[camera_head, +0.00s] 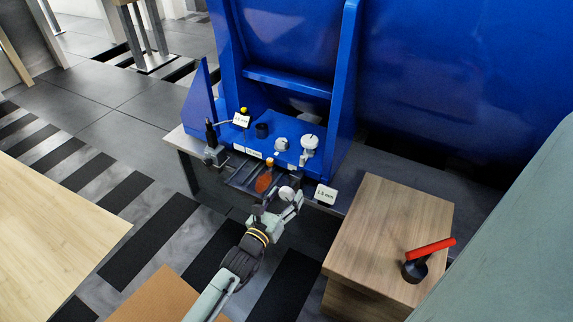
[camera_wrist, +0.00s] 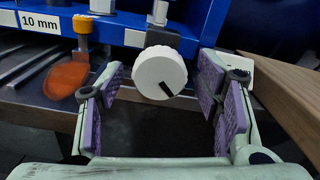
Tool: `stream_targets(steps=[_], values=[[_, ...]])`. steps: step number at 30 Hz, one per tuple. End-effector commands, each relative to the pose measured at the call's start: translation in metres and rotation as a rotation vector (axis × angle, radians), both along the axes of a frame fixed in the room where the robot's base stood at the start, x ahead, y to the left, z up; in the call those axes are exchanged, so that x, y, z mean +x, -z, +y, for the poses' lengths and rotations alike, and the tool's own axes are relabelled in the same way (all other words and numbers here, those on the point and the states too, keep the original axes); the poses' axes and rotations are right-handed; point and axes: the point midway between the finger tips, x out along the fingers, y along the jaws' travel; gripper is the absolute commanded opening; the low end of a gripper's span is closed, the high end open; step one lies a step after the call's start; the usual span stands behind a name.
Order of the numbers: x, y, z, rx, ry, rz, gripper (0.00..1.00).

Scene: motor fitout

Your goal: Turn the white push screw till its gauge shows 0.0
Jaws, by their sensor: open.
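The white push screw's round knob (camera_head: 286,193) is at the front edge of the blue machine base. In the wrist view the white knob (camera_wrist: 158,72) faces me, with a black mark at its lower right. My gripper (camera_head: 280,203) is open, one purple-padded finger on each side of the knob; gaps show on both sides. The fingers also show in the wrist view (camera_wrist: 161,78). A small white gauge sign (camera_head: 326,194) right of the knob seems to read 1.5 mm, but the text is small. In the wrist view the right finger partly covers a white plate (camera_wrist: 239,68).
The blue machine (camera_head: 290,82) rises behind, with a white dial (camera_head: 309,142) and another sign (camera_head: 241,120) on its base. An orange paddle (camera_wrist: 65,80) lies left of my gripper. A wooden cabinet (camera_head: 385,225) with a red-handled tool (camera_head: 430,247) stands right.

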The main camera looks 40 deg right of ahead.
Motion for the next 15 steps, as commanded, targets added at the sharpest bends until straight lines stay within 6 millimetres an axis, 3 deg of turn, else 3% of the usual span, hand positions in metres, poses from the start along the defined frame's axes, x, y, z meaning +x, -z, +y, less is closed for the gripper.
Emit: stream_targets(steps=[12,15], values=[[0.0036,0.0003,-0.0097,0.001,0.000,0.001,0.59],[0.0036,0.0003,-0.0097,0.001,0.000,0.001,0.54]])
